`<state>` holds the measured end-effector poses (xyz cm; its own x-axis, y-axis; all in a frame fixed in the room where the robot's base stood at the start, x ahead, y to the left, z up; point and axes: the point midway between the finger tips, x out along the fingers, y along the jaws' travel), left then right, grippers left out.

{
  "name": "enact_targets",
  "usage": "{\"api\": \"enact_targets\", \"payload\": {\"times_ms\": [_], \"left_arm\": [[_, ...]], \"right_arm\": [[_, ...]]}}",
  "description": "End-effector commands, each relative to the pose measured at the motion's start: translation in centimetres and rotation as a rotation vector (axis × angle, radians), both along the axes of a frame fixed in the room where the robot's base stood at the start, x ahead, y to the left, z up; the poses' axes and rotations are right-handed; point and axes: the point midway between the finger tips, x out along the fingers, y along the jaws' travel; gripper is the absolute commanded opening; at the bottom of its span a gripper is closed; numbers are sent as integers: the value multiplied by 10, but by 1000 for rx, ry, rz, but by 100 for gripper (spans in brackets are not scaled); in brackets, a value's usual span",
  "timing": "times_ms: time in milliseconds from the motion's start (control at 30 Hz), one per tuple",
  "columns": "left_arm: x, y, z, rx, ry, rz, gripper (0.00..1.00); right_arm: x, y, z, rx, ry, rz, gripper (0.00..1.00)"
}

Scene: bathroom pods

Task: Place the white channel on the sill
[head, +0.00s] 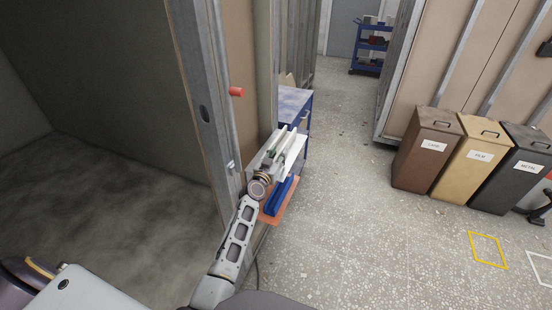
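My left arm reaches up from the bottom to the pod's door frame, and my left gripper (282,141) is seen from behind. A long white piece, which looks like the white channel (295,153), lies along the gripper's right side. The gripper's body hides part of it, and I cannot tell whether the fingers are on it or beside it. A blue channel (280,195) lies just below, on an orange surface (275,215). I cannot make out the sill clearly; the lower door edge is partly behind my arm. My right gripper is out of view.
Brown, tan and dark bins (427,150) stand at right. The speckled floor (350,210) between is clear.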

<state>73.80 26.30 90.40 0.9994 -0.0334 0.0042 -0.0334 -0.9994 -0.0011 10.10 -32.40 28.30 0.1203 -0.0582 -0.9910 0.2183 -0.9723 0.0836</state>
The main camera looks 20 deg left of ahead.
Motion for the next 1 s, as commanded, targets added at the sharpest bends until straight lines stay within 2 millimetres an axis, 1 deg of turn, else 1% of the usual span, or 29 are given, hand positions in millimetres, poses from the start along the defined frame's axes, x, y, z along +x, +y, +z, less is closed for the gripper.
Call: {"api": "enact_targets", "payload": {"times_ms": [167, 367, 1000], "left_arm": [[0, 0, 3, -1, 0, 0, 32], [-11, 0, 1, 1, 1, 0, 32], [-66, 2, 1, 1, 1, 0, 32]], "right_arm": [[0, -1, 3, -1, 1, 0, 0], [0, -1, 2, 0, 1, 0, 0], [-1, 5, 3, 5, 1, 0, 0]]}}
